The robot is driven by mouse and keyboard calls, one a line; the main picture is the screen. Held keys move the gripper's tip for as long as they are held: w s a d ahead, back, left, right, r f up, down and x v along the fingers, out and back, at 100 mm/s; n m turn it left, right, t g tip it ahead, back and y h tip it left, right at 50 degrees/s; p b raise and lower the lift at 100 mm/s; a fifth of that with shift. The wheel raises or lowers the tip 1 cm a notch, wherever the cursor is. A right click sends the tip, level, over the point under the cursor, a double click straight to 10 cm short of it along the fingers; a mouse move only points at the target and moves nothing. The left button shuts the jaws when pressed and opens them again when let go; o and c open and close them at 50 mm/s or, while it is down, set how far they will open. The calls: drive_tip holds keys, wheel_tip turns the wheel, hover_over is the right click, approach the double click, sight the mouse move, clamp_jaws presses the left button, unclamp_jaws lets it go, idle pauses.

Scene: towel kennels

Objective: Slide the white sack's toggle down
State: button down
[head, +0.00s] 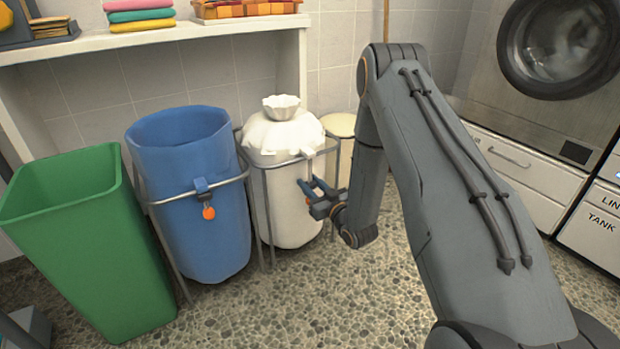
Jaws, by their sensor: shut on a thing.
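The white sack (285,190) stands in a wire frame, its top gathered into a narrow ruffled neck. A small white block, apparently its toggle (307,153), sits at the front right of the frame's rim. My gripper (311,185) is low in front of the sack's right side, below that block and apart from it. An orange bead (308,201) shows at its fingers. The gripper appears shut on this bead or its cord; the fingers hide the exact hold.
A blue sack (190,150) with an open top, blue toggle (201,186) and orange bead (208,212) stands left. A green bin (75,240) is farther left. A pale-lidded container (342,125) is behind my arm. A shelf (150,37) runs above. Pebbled floor in front is clear.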

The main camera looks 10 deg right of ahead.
drive_tip(key=shift+s+f, duration=0.1)
drive_tip(key=shift+f, duration=0.2)
drive_tip(key=c, duration=1.3)
unclamp_jaws()
drive_tip(key=shift+s+d+r, duration=0.1)
drive_tip(key=shift+s+d, duration=0.1)
drive_tip(key=shift+s, duration=0.2)
drive_tip(key=shift+p+v, duration=1.35)
drive_tip(key=shift+v, duration=2.05)
